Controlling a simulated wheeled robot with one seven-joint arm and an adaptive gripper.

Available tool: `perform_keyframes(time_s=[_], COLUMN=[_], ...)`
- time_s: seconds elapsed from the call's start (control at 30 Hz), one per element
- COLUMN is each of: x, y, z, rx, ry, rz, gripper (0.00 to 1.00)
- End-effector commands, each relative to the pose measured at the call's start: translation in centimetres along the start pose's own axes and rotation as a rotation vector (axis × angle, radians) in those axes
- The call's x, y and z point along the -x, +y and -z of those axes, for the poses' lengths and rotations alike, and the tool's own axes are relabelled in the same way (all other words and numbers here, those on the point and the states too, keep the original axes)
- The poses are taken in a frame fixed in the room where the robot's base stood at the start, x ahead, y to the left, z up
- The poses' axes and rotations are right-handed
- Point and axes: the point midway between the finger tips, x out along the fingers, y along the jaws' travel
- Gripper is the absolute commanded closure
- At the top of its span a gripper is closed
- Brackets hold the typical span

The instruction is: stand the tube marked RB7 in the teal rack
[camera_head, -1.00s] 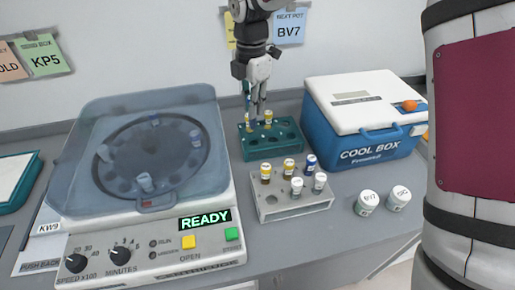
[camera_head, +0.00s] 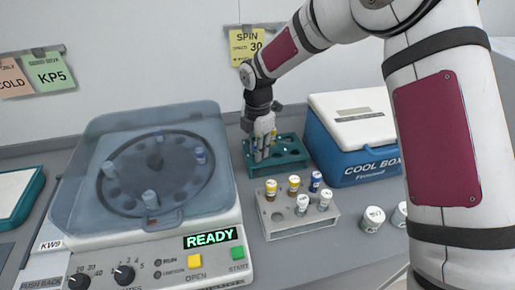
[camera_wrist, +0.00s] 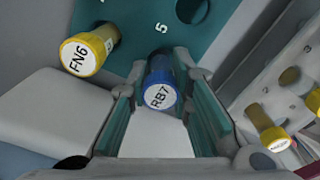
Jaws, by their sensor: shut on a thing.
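In the wrist view, the tube marked RB7 (camera_wrist: 160,95) has a blue side and a pale marked end. It sits between the fingers of my gripper (camera_wrist: 163,88), which is shut on it. The teal rack (camera_wrist: 143,15) lies just beyond the tube, with an empty hole near the number 5. In the head view, my gripper (camera_head: 265,148) is pointed down at the left part of the teal rack (camera_head: 291,161) and hides RB7. Whether RB7's lower end is in a hole cannot be told.
A grey rack (camera_head: 300,225) with several capped tubes stands in front of the teal rack. A centrifuge (camera_head: 150,170) with a READY display is at left. A blue cool box (camera_head: 355,150) is at right, with two white-lidded pots (camera_head: 373,218) in front.

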Motion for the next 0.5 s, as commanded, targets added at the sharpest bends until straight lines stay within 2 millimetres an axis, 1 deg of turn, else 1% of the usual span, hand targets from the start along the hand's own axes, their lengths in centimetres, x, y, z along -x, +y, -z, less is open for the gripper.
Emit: perform_keyframes(time_s=[0.33,0.37,0.4,0.43,0.47,0.5], x=[-0.37,-0.4,-0.34,-0.34,-0.33,-0.33], y=[0.03,0.02,0.01,0.01,0.0,0.0], z=[-0.05,-0.04,-0.03,-0.03,-0.03,-0.03], rx=[0.001,0.001,0.0,0.0,0.0,0.0], ry=[-0.001,-0.001,-0.001,-0.001,-0.001,-0.001], rz=[0.0,0.0,0.0,0.0,0.0,0.0], gripper=[0.97,0.78,0.69,0.62,0.6,0.6])
